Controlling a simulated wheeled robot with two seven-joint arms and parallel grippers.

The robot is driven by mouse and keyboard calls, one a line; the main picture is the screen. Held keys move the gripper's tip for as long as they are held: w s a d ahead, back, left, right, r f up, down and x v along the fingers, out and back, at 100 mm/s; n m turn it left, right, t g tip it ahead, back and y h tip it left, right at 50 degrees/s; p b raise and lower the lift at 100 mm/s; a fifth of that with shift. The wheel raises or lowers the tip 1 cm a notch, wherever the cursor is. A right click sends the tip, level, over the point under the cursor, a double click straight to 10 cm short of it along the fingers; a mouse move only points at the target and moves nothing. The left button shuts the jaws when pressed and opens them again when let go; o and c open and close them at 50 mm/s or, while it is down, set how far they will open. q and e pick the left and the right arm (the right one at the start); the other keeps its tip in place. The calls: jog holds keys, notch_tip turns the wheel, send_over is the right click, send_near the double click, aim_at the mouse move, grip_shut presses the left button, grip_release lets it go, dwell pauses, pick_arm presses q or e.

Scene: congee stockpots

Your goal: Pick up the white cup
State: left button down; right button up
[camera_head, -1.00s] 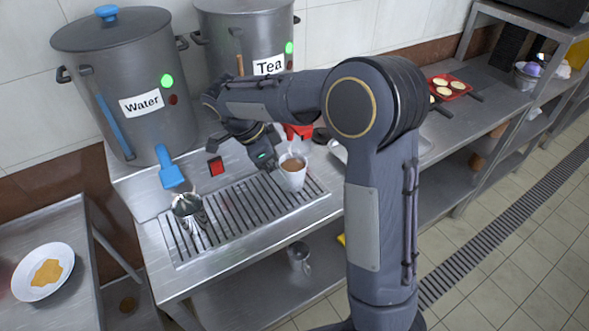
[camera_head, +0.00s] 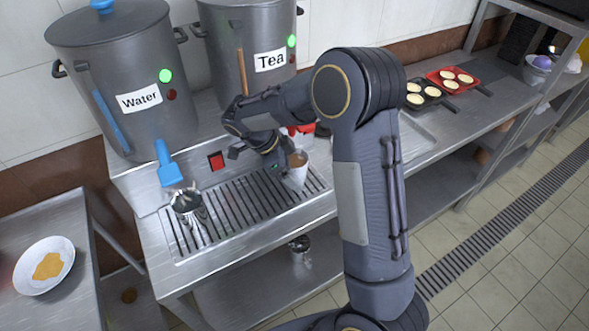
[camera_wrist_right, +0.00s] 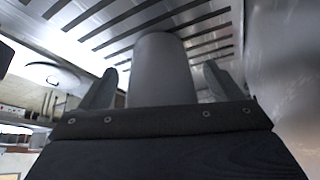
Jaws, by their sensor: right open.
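The white cup (camera_head: 297,176), with brown liquid in it, stands at the right end of the slotted drip tray (camera_head: 230,222), below the pot labelled Tea. My right gripper (camera_head: 275,163) is at the cup's left side and hides part of it. In the right wrist view the cup (camera_wrist_right: 163,65) shows grey in shadow between the two fingers of the open gripper (camera_wrist_right: 160,82). A gap shows between each finger and the cup, so it is not gripped. My left gripper is in neither view.
The pots labelled Water (camera_head: 125,85) and Tea (camera_head: 248,45) stand behind the tray. A metal cup (camera_head: 188,207) stands on the tray's left part. A blue-handled tool (camera_head: 166,165) and a red switch (camera_head: 216,161) are near the Water pot. Pans of pale rounds (camera_head: 423,93) lie at right.

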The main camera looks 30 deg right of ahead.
jog(key=shift+c, duration=0.5)
jog(key=c, duration=1.1)
